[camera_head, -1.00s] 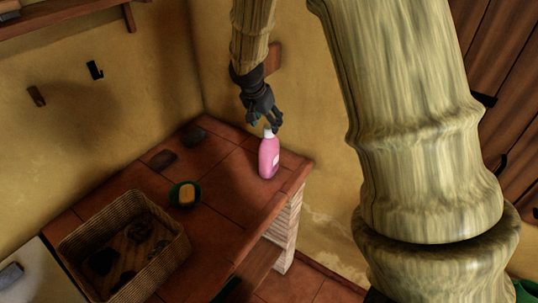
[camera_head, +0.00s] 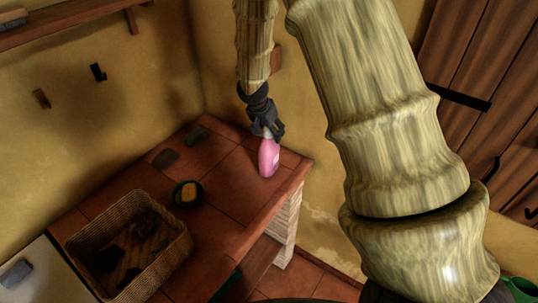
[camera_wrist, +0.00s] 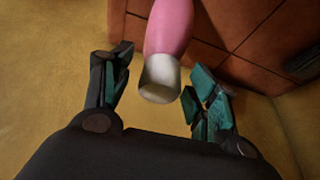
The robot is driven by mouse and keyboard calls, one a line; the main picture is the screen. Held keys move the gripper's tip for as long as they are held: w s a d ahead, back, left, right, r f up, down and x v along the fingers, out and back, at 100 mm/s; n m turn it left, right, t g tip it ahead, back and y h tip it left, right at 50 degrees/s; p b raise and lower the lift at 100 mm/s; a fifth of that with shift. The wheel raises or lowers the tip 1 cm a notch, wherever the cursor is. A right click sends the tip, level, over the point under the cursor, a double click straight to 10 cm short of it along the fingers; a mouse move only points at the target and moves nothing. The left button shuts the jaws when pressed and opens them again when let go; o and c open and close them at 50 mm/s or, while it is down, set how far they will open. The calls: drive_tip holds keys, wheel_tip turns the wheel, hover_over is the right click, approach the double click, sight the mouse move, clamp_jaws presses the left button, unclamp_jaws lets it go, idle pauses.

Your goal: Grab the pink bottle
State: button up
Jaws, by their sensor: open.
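The pink bottle (camera_head: 268,159) stands upright on the brown tiled counter (camera_head: 228,190), near its right end. Its pale cap is partly hidden by my gripper in the head view. My gripper (camera_head: 270,134) is just above the bottle, at its top, with the fingers pointing down. In the wrist view the bottle (camera_wrist: 170,28) comes in from the top, its whitish cap (camera_wrist: 160,79) lying between the two spread fingers of my gripper (camera_wrist: 156,86). A gap shows on each side of the cap, so the fingers are open and do not hold it.
A wicker basket (camera_head: 178,246) with dark things inside stands at the counter's front left. Flat dark stones lie near the back wall. The counter around the bottle is clear.

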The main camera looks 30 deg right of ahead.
clamp_jaws()
drive_tip(key=shift+r, duration=0.1)
idle(0.6)
